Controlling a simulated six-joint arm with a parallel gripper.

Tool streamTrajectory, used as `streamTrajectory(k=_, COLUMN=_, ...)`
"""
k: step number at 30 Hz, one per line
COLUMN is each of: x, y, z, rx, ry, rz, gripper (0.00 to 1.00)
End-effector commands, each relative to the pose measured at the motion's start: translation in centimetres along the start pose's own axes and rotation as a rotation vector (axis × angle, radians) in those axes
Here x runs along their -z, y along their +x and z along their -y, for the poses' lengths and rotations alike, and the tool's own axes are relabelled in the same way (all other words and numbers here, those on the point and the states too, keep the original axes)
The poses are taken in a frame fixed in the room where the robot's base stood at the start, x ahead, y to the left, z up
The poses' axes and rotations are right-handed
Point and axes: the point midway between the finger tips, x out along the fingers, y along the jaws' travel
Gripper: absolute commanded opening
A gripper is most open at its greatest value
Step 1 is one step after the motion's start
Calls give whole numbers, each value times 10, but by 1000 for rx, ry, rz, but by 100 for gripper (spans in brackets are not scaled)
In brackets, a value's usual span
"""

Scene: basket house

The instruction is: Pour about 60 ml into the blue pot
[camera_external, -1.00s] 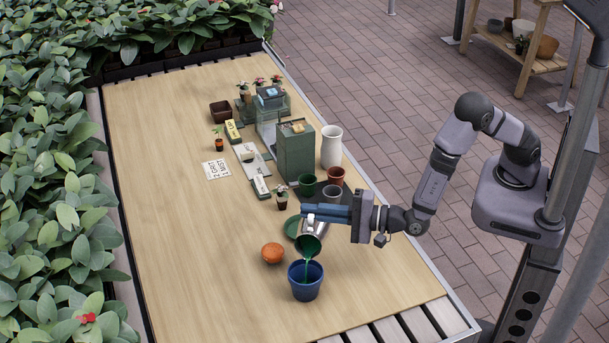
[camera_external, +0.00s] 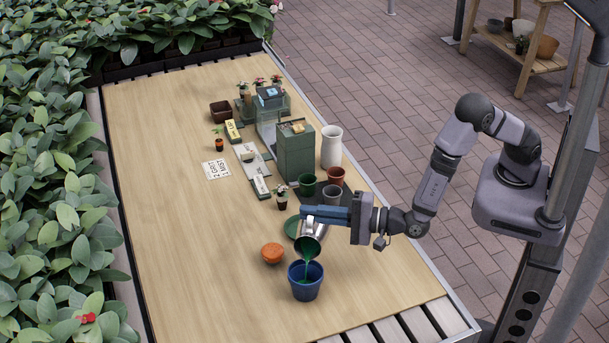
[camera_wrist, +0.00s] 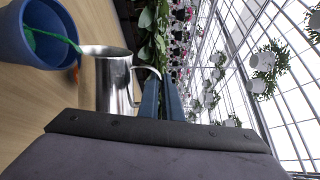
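The blue pot (camera_external: 305,284) stands upright on the wooden table near its front. A metal jug (camera_external: 309,230) is tilted above it, and a thin stream of green liquid (camera_external: 307,268) runs from the jug's lip into the pot. My gripper (camera_external: 312,213) is shut on the jug's handle. In the wrist view the jug (camera_wrist: 108,85) is beside my gripper's fingers (camera_wrist: 160,98), and the stream reaches into the blue pot (camera_wrist: 30,35). The liquid's level in the pot cannot be read clearly.
An orange round object (camera_external: 272,252) lies left of the pot. Small pots, a green box-shaped machine (camera_external: 294,155) and a white vase (camera_external: 331,147) stand further back. The table's left half is clear.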

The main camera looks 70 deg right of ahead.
Motion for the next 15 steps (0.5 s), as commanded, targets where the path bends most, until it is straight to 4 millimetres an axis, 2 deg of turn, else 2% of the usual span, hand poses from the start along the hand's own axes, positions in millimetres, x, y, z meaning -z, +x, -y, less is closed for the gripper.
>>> streamTrajectory(k=15, x=-4, y=0, z=2, rx=3, ry=-28, rz=0, gripper=0)
